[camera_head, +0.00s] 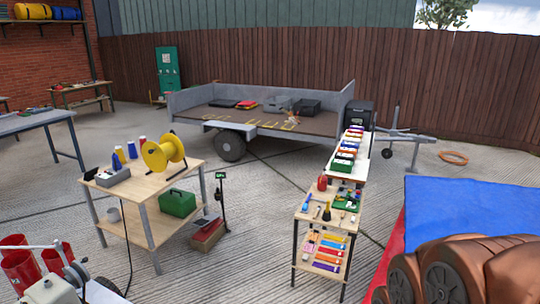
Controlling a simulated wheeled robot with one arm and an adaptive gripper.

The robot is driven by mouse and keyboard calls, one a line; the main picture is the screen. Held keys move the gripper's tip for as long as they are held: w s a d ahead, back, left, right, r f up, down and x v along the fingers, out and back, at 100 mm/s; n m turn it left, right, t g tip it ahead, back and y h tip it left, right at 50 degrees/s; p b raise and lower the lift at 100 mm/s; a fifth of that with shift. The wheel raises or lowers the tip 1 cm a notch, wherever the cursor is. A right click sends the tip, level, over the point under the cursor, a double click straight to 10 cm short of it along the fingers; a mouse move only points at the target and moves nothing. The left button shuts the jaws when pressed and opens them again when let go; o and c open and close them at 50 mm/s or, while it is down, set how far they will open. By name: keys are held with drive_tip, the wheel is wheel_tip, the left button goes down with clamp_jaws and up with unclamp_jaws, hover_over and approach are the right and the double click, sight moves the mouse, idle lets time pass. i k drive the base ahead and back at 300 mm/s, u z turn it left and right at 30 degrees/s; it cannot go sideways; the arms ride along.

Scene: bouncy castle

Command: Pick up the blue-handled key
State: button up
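I cannot make out a blue-handled key for certain; the small items are too tiny to tell apart at this distance. A narrow wooden table (308,217) right of centre carries several small tools and parts. Among them are a red round item (322,183), a dark upright item with a yellow base (327,213) and a green tray (346,203) with small pieces in it. My gripper is not in view, so its state does not show.
A wooden workbench (125,195) with a yellow reel (163,153) stands at left, a green toolbox (178,203) on its lower shelf. A flatbed trailer (260,121) stands behind. A blue inflatable surface (470,215) lies at right. Concrete between the benches is mostly open.

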sight(309, 197)
drive_tip(key=i, duration=3.1)
drive_tip(key=u, duration=0.85)
